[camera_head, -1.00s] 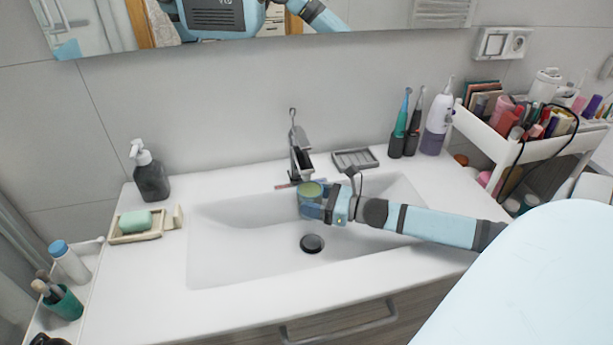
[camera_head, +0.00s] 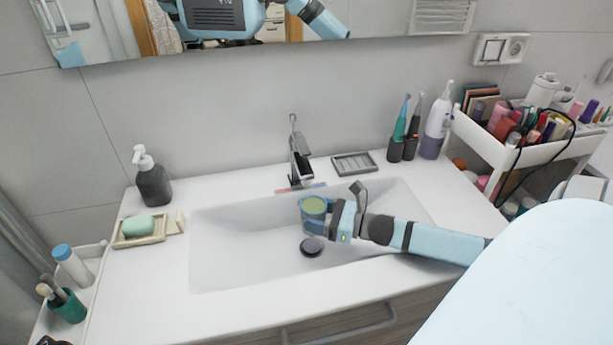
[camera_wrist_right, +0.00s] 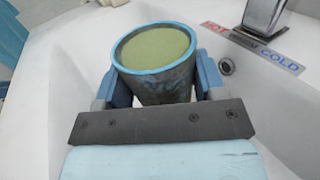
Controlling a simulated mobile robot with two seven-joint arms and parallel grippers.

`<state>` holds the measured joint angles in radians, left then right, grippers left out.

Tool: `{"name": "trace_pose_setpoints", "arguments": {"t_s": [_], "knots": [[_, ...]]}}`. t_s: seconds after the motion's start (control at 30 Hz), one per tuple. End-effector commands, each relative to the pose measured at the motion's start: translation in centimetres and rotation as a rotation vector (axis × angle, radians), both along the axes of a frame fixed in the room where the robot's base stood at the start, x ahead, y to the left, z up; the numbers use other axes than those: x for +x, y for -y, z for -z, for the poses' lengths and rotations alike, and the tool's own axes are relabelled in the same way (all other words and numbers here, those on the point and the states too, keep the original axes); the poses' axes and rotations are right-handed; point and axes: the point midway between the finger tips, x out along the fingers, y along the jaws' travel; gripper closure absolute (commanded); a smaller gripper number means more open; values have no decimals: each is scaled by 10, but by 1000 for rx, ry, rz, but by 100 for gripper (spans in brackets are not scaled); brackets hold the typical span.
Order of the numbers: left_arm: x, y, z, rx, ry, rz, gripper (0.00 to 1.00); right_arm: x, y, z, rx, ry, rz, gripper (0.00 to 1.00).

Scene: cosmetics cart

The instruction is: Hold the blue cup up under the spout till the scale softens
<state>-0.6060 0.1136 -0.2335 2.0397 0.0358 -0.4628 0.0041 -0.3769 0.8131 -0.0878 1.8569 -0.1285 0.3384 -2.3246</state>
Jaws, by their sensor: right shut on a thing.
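The blue cup (camera_head: 313,208) is upright over the sink basin, in front of and below the faucet spout (camera_head: 303,166). In the right wrist view the cup (camera_wrist_right: 152,85) has a blue rim, dark blotches on its wall and greenish content near the brim. My right gripper (camera_head: 318,222) is shut on the cup, one finger on each side of it. In the right wrist view the spout (camera_wrist_right: 262,14) stands beyond the cup to the right, apart from it. No running water shows. My left gripper is not in view at the sink.
The white basin (camera_head: 230,255) has a dark drain plug (camera_head: 312,246). A soap dispenser (camera_head: 152,180) and soap dish (camera_head: 140,229) stand left. A grey tray (camera_head: 354,163) and toothbrushes (camera_head: 402,128) stand right, near a full cart (camera_head: 480,139). A hot/cold label (camera_wrist_right: 255,46) lies by the faucet.

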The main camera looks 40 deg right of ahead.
Motion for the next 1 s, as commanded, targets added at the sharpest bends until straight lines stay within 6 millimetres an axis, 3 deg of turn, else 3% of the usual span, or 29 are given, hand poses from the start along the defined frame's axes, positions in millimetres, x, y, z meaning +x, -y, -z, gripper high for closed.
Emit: {"name": "trace_pose_setpoints", "arguments": {"t_s": [1.0], "knots": [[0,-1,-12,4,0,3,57,-32,-19,6,7,-11,0,66]]}}
